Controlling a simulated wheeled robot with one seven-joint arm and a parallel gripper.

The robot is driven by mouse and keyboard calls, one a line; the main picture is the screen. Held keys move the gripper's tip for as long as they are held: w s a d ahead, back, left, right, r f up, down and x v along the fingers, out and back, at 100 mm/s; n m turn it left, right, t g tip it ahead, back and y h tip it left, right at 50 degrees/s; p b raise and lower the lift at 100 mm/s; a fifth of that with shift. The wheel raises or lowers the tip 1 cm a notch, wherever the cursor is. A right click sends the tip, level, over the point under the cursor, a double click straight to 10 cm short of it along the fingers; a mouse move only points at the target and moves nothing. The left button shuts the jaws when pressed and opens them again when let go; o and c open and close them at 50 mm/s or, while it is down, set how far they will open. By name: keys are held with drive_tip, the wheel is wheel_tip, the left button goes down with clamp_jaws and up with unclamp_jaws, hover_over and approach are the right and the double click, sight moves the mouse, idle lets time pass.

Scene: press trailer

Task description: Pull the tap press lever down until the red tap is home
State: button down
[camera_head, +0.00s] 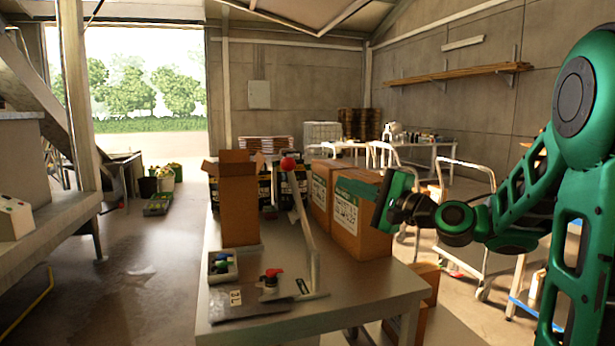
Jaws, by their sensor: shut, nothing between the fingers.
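The tap press lever is a pale grey bar (303,215) that slants up and left from an upright post (315,272) on the table. Its red ball knob (288,163) is at the top, so the lever is raised. The red tap (271,274) sits upright near the front of the table, left of the post, on a grey bag-like piece (235,311) with a 3L label. How deep the tap is seated cannot be told. My gripper (383,203) is shut and empty, right of the lever and apart from it, in front of a carton in the picture.
The metal table (370,291) carries a tall open carton (238,212), two printed cartons (357,232) behind the lever, and a small tray (222,277) of coloured taps. A white trolley (470,270) stands right of the table. The floor at left (140,275) is clear.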

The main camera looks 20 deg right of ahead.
drive_tip(key=s+a+x, duration=0.1)
drive_tip(key=a+x, duration=0.1)
drive_tip(key=x, duration=1)
drive_tip(key=shift+r, duration=0.15)
drive_tip(key=shift+s+a, duration=0.1)
